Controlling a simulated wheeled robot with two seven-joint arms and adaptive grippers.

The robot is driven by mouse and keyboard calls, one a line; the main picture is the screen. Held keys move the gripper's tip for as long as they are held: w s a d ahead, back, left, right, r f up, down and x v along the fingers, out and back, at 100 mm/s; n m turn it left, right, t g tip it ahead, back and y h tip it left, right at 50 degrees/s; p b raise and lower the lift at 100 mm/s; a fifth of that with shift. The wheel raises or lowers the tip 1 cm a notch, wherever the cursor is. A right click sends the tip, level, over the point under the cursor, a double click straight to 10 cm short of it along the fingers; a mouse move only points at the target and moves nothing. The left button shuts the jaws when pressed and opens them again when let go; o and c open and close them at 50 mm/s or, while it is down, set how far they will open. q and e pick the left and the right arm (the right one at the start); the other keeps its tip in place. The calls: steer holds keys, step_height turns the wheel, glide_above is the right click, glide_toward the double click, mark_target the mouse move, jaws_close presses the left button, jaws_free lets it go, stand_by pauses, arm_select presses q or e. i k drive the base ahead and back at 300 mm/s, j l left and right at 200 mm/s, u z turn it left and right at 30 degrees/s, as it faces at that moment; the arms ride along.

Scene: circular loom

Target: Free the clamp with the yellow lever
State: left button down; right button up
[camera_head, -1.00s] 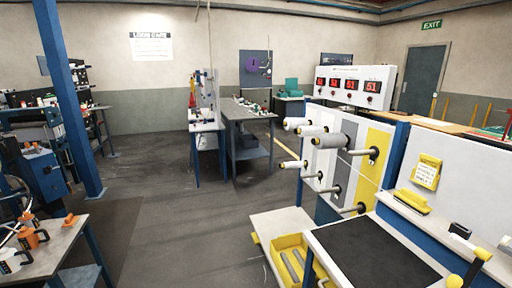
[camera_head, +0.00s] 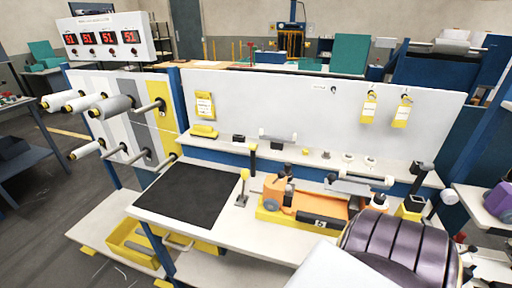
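A small upright toggle clamp with a yellow-tipped lever (camera_head: 244,176) stands on the white bench, just right of the black mat. Its dark base (camera_head: 241,201) sits on the bench top. A similar upright lever with a black tip (camera_head: 252,152) stands behind it, near the shelf. What the yellow-lever clamp presses on is too small to tell. Neither of my grippers shows in this view.
The black mat (camera_head: 190,193) covers the bench's left part. An orange and yellow device (camera_head: 305,203) stands right of the clamp. A yellow bin (camera_head: 130,243) sits below left. A large dark ribbed form (camera_head: 400,245) blocks the lower right foreground.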

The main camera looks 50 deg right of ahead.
mark_target(245, 172)
steer(key=z, duration=1.45)
